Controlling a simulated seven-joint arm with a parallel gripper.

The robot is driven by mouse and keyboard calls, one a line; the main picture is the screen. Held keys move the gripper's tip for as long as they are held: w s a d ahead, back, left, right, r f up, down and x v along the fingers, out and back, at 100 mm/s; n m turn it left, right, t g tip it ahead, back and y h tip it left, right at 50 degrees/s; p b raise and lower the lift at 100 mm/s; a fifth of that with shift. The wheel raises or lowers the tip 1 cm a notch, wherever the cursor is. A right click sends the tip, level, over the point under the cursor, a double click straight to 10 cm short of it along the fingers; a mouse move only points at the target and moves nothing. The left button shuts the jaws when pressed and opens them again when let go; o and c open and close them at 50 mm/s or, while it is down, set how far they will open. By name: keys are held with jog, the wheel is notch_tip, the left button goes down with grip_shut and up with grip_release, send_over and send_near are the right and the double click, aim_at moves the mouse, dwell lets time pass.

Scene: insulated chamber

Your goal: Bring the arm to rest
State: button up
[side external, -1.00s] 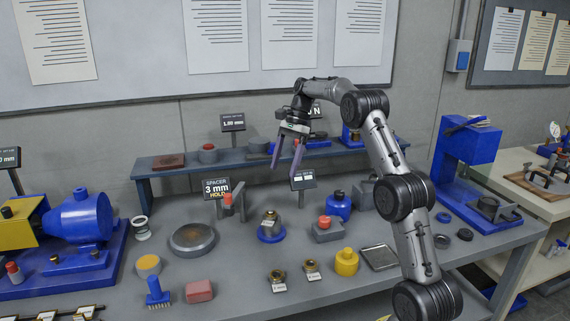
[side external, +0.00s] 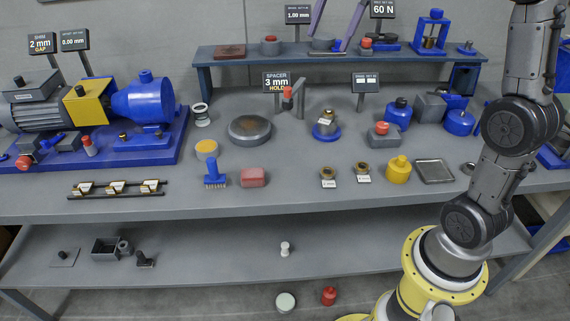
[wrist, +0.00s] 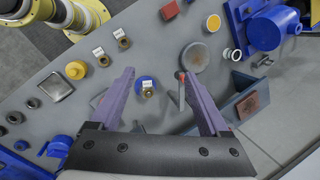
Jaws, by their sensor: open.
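My gripper (side external: 328,34) is at the top edge of the side view, where only its two purple fingers show. The fingers are spread, with nothing between them, and they overlap the raised back shelf in the picture. In the wrist view my gripper (wrist: 156,72) is open and empty above the bench. A blue-based brass fitting (wrist: 146,88) and a grey post with a red knob (wrist: 181,77) appear below and between the fingers. The gripper body and forearm are out of the side view. The rest of my arm rises at the right.
The bench (side external: 330,207) is crowded: a blue and yellow motor unit (side external: 80,107) at left, a round grey plate (side external: 250,129), a yellow container (side external: 398,170) and a metal tray (side external: 433,171). The raised shelf (side external: 225,62) and sign stands rise at the back.

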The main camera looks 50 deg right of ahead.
jog(key=s+a+f+n+t+h, duration=0.1)
jog(key=s+a+n, duration=0.35)
jog(key=s, duration=0.35)
jog(key=s+a+f+n+t, duration=0.1)
jog(key=s+a+n, duration=0.2)
jog(key=s+a, duration=0.3)
jog(key=s+d+f+n+t+h, duration=0.1)
jog(key=s+f+n, duration=0.6)
jog(key=f, duration=0.3)
jog(key=shift+s+d+n+h, duration=0.3)
jog(key=shift+s+n, duration=0.1)
jog(key=shift+n, duration=0.35)
